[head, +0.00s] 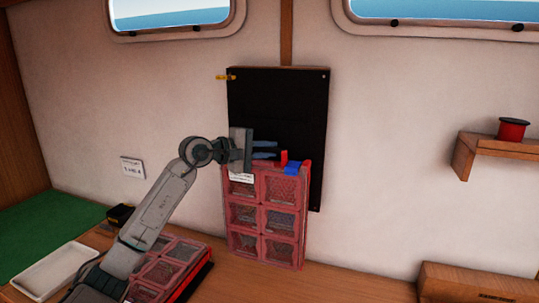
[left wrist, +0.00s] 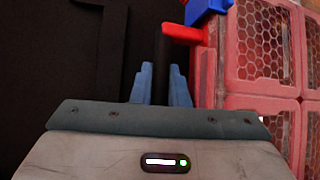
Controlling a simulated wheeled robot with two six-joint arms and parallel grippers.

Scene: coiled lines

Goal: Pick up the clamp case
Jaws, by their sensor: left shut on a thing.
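A red case (head: 262,218) with clear-windowed compartments is upright in front of the black board, a white label near its top left. It also shows in the left wrist view (left wrist: 262,100), on the right. It has a red latch (head: 283,158) and a blue latch (head: 292,168) at its top edge. My left gripper (head: 276,150) is at the top of this case, its blue fingers shut on a dark bar that looks like its handle (left wrist: 163,65). I cannot tell whether the case's bottom touches the bench. My right gripper is not in view.
A second red case (head: 165,265) lies on the wooden bench, partly behind my left arm. A white tray (head: 45,272) and green mat (head: 45,228) are at left. The black board (head: 290,100) is on the wall. A red spool (head: 512,129) sits on a shelf at right.

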